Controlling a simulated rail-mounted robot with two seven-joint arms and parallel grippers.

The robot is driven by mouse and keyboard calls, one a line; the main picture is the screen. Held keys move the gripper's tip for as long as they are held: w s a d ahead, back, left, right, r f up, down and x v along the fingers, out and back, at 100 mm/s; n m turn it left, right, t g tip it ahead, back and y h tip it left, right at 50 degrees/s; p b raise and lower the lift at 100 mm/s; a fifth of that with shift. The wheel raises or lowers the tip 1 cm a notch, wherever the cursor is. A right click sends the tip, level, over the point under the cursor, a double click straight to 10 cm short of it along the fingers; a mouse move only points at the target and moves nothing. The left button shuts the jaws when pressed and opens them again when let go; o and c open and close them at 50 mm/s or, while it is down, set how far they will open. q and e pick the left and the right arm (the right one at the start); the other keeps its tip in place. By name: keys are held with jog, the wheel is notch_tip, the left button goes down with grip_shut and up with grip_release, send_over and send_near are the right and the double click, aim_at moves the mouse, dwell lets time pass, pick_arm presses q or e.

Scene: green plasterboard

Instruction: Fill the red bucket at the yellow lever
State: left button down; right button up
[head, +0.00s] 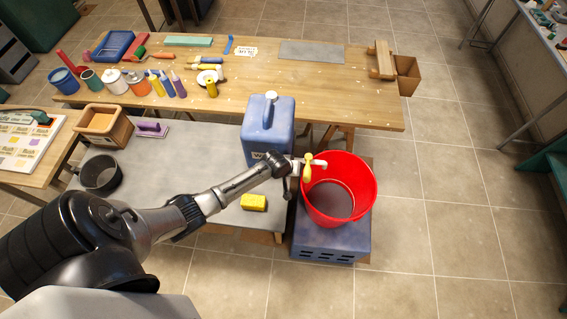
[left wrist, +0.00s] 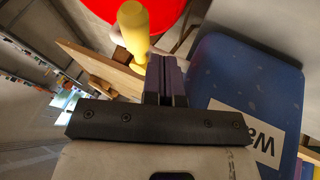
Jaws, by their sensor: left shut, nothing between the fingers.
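The red bucket (head: 366,190) stands upright on a dark blue-grey box. Its inside bottom looks greyish; I cannot tell whether water is in it. The yellow lever (head: 307,168) sits on a pale tap at the bucket's left rim. The tap is beside the blue water container (head: 256,139). My left gripper (left wrist: 165,62) is shut and empty, close to the lever (left wrist: 133,28); contact is not clear. The bucket (left wrist: 150,12) and the labelled container (left wrist: 245,70) also show in the left wrist view. My right gripper is not in view.
A yellow sponge (head: 253,202) lies on the grey low table (head: 200,160), with a dark pot (head: 100,173) at its left. Behind is a wooden workbench (head: 340,100) with paints and tools. The tiled floor (head: 450,220) to the right is clear.

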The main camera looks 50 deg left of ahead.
pick_arm(q)
jog(key=v, duration=1)
jog(key=shift+s+a+r, duration=0.2)
jog(key=shift+s+a, duration=0.1)
jog(key=shift+a, duration=0.1)
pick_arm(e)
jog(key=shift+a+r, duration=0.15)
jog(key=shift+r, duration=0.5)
pick_arm(q)
jog(key=c, duration=1.8)
grip_release()
